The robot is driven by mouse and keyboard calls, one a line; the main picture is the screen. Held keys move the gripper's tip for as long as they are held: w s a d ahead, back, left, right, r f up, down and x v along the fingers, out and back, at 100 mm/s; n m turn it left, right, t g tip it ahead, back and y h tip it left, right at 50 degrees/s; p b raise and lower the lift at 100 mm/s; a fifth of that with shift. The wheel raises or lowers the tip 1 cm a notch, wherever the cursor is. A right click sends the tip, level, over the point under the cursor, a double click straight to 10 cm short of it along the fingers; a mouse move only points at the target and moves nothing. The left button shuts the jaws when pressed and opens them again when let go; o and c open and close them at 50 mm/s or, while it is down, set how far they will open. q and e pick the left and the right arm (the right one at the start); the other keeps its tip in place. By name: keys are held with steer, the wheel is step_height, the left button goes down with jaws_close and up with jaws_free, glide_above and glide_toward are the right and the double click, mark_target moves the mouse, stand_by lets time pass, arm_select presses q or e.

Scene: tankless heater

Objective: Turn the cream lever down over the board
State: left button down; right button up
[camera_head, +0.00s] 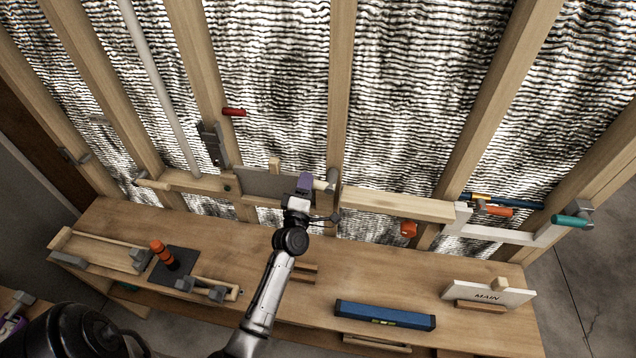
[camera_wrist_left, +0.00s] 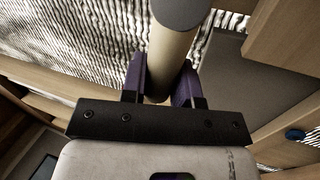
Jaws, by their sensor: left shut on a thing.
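The cream lever (camera_head: 321,185) is a short pale cylinder beside a grey fitting (camera_head: 333,179) on the wall frame. In the left wrist view the lever (camera_wrist_left: 171,50) has a grey end cap and stands between two purple fingers. My left gripper (camera_head: 306,183) is shut on the lever, and the fingers hide part of its sides. The grey board (camera_head: 262,183) is set in the frame just left of the gripper in the head view. It also shows to the right of the lever in the left wrist view (camera_wrist_left: 245,80). My right gripper is out of view.
Wooden studs stand behind the bench (camera_head: 380,270). A red handle (camera_head: 234,112), orange handle (camera_head: 495,211) and teal handle (camera_head: 571,221) stick out from the wall. A blue level (camera_head: 385,315), a MAIN sign (camera_head: 488,294) and an orange-handled lever (camera_head: 160,252) are on the bench.

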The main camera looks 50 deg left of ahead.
arm_select(q)
steer(key=shift+f+n+g+y+b, duration=0.35)
steer(key=shift+f+n, duration=0.2)
steer(key=shift+n, duration=0.65)
steer(key=c, duration=0.9)
jaws_free()
steer(key=shift+o, duration=0.2)
steer(key=v, duration=1.3)
steer(key=shift+s+d+f+b, duration=0.25)
steer(key=shift+b, duration=0.15)
